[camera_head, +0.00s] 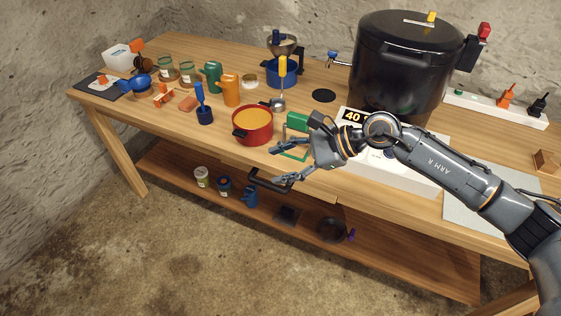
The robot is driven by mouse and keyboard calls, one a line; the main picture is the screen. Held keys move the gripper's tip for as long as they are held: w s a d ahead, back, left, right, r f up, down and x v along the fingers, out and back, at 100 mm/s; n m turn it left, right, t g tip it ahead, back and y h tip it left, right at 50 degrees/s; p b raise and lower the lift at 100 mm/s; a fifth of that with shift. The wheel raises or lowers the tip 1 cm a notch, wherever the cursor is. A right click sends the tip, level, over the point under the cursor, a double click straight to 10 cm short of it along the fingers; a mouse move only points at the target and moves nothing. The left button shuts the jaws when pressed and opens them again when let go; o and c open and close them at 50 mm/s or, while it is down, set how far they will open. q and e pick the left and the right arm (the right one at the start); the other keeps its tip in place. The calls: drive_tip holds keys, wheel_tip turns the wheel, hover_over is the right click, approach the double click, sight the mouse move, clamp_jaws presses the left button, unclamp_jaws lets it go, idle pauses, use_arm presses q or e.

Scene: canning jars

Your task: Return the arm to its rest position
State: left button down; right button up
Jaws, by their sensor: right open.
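My right arm (448,172) comes in from the right and reaches over the front of the wooden table. Its right gripper (273,163) is open and empty, with its fingers pointing left near the table's front edge. The fingers are beside the red pot (240,138), which holds something orange, and appear apart from it. A green-framed object (297,122) is partly hidden behind the gripper. My left arm and gripper are not in view.
A large black canner (405,75) stands at the back right, behind a white scale-like unit (410,176) showing 40. Jars, a blue pot (282,73) and small tools crowd the table's left half. A dark drawer handle (268,182) and lower shelf (385,240) lie below the gripper.

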drive_tip(key=shift+a+r+m+y, duration=0.25)
drive_tip(key=shift+a+m+y, duration=0.15)
drive_tip(key=shift+a, duration=0.05)
drive_tip(key=shift+s, duration=0.1)
